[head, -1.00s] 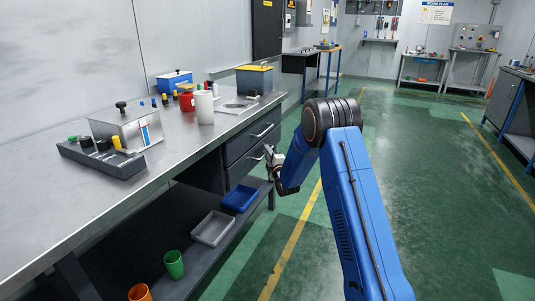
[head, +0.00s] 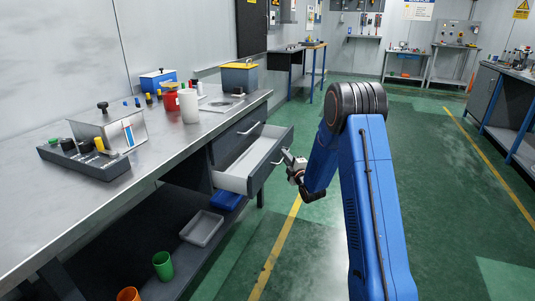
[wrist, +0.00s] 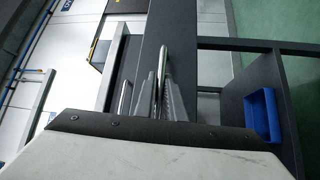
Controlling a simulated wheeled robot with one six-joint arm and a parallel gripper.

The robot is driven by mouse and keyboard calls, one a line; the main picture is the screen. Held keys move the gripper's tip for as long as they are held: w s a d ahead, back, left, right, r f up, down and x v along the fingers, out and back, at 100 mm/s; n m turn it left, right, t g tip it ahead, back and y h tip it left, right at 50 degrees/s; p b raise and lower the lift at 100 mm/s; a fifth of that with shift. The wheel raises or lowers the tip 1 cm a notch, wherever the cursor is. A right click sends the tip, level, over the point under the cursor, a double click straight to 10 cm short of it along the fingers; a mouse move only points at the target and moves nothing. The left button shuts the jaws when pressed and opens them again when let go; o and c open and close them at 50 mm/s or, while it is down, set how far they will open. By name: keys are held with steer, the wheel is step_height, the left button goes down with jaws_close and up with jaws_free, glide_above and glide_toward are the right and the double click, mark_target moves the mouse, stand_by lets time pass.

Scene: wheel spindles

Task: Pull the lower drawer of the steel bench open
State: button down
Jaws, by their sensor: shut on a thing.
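The steel bench (head: 160,141) runs along the left in the head view. Its lower drawer (head: 240,180) stands pulled out toward my arm, and its pale interior shows empty where visible. The upper drawer (head: 240,132) is closed. My gripper (head: 288,158) is at the front of the lower drawer, shut on its bar handle (head: 278,160). In the wrist view my fingers (wrist: 165,100) close around the handle (wrist: 165,65) against the dark drawer front. The exact finger contact is partly hidden.
A grey tray (head: 202,229) and a blue bin (head: 226,200) sit on the shelf below. Green floor (head: 430,190) to the right is clear.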

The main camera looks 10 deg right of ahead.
steer(key=s+d, duration=0.8)
steer(key=d, duration=0.3)
steer(key=shift+s+d+f, duration=0.1)
steer(key=c, duration=2.1)
jaws_free()
steer(key=s, duration=0.5)
steer(key=s+d+f, duration=0.1)
steer(key=s, duration=0.5)
steer(key=s+d+f, duration=0.1)
steer(key=s, duration=0.5)
steer(key=shift+d+f, duration=0.1)
steer(key=shift+d, duration=0.15)
